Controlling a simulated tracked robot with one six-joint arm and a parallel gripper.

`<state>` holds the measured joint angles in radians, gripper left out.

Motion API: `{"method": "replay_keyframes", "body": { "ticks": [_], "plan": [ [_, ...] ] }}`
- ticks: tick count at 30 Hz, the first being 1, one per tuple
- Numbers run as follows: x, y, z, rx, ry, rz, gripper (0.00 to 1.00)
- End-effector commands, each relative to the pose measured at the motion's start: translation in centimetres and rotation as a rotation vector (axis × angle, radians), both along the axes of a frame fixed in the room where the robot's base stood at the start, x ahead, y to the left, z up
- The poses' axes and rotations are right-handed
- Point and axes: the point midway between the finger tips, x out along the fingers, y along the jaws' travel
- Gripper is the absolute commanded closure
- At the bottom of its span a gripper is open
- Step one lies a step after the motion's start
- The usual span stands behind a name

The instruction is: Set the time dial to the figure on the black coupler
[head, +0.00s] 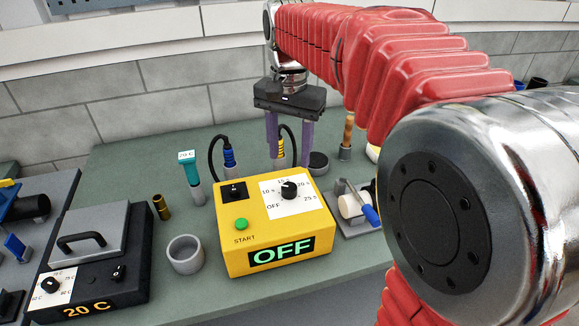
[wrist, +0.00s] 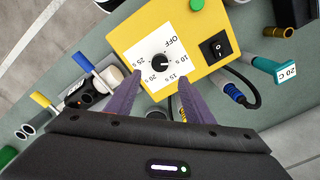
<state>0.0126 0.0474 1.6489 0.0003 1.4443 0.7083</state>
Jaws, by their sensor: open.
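The yellow timer box (head: 235,258) stands on the bench, and its lit display (head: 280,252) reads OFF. My gripper (head: 288,158) is open and empty, with purple fingers pointing down behind the dial. In the wrist view its fingertips (wrist: 159,78) flank the dial's near side, apart from it. A black piece (wrist: 92,98) may be the coupler; its figure is unreadable.
A green START button (head: 241,224) and black rocker switch (head: 233,191) share the box top. A clamp with a blue handle (head: 371,215) stands close right. A grey ring (head: 185,255), a teal tag marked 20 C (head: 187,156) and a 20 C heater (head: 90,285) stand left.

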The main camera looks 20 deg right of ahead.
Motion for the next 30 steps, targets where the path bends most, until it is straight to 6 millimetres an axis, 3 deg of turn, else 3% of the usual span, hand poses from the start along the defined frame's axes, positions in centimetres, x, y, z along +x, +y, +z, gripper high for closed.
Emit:
{"method": "replay_keyframes", "body": {
  "ticks": [3, 10, 23, 30],
  "plan": [
    [0.0, 0.0, 2.0, 0.000, -0.001, 0.000, 0.52],
    [0.0, 0.0, 4.0, 0.000, 0.000, 0.000, 0.52],
    [0.0, 0.0, 4.2, 0.000, 0.001, 0.009, 0.52],
    [1.2, 0.0, 3.3, -0.004, -0.045, 0.118, 0.52]
  ]
}}
